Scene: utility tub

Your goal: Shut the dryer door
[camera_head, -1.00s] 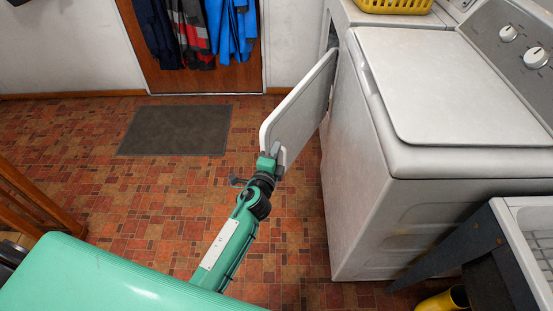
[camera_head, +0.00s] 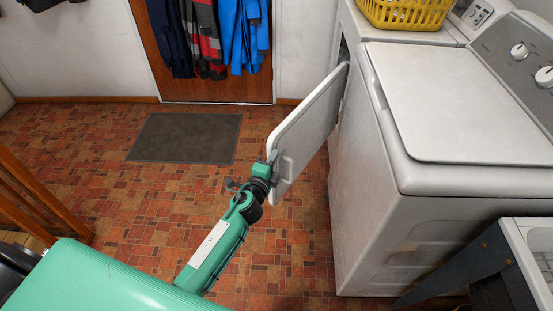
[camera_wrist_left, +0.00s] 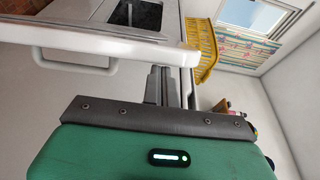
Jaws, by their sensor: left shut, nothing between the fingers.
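The white dryer door (camera_head: 306,125) stands open in the head view, swung out from the dryer (camera_head: 403,35) behind the washer. Part of the dark dryer opening (camera_head: 343,51) shows past the door's far edge. My left gripper (camera_head: 267,168) is at the door's near free edge, on its left side, and looks touching or very close. It is shut with nothing held. In the left wrist view the closed fingers (camera_wrist_left: 160,84) point at the door's edge (camera_wrist_left: 100,40), and a handle-like loop (camera_wrist_left: 75,65) shows on the door. My right gripper is not in view.
The white washer (camera_head: 450,100) stands right of the door, with a grey-legged tub (camera_head: 465,262) in front. A yellow basket (camera_head: 405,12) sits on the dryer. A grey mat (camera_head: 185,137) and open tiled floor lie left. A wooden railing (camera_head: 35,195) is at far left.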

